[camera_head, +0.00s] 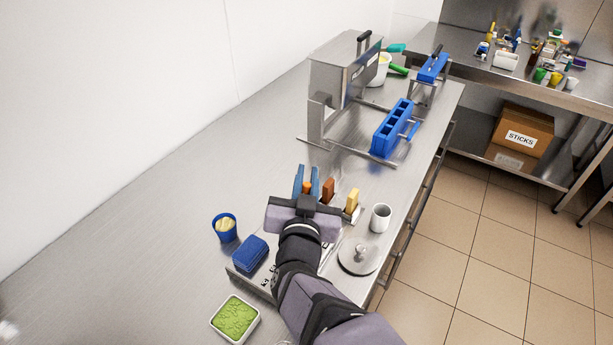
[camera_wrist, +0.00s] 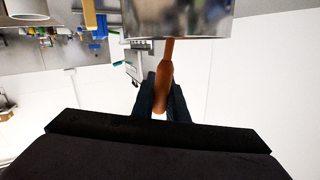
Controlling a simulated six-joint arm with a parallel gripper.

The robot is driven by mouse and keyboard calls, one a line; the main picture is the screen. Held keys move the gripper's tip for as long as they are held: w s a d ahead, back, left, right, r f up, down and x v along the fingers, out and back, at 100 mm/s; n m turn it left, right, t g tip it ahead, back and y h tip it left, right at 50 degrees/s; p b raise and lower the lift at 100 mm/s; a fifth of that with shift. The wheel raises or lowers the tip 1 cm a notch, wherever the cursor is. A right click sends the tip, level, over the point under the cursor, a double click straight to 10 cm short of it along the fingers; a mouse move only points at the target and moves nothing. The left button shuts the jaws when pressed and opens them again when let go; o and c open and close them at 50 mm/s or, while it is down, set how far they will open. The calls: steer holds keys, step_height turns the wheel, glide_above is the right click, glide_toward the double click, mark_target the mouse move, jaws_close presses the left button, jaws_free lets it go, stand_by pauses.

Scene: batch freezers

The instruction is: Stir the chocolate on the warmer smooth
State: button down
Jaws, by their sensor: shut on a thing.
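My gripper (camera_head: 306,183) is over the middle of the steel counter, its blue fingers pointing away from the camera. In the wrist view my gripper (camera_wrist: 164,92) is shut on a brown handle (camera_wrist: 162,88). The handle's thin end runs up to a shiny metal vessel (camera_wrist: 190,22) at the top of that picture; whether it goes inside or behind is hidden. An orange-brown bit of the handle (camera_head: 306,187) shows between the fingers in the head view. The chocolate is not visible. The warmer cannot be made out clearly, as my arm covers that area.
A brown bar (camera_head: 328,189) and a yellow bar (camera_head: 351,201) stand just right of the fingers. The counter's left is clear.

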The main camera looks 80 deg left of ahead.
steer(key=shift+r, duration=0.1)
step_height(320, 180, up, 8)
steer(key=p, duration=0.6)
steer(key=shift+p, duration=0.3)
steer(key=shift+r, duration=0.1)
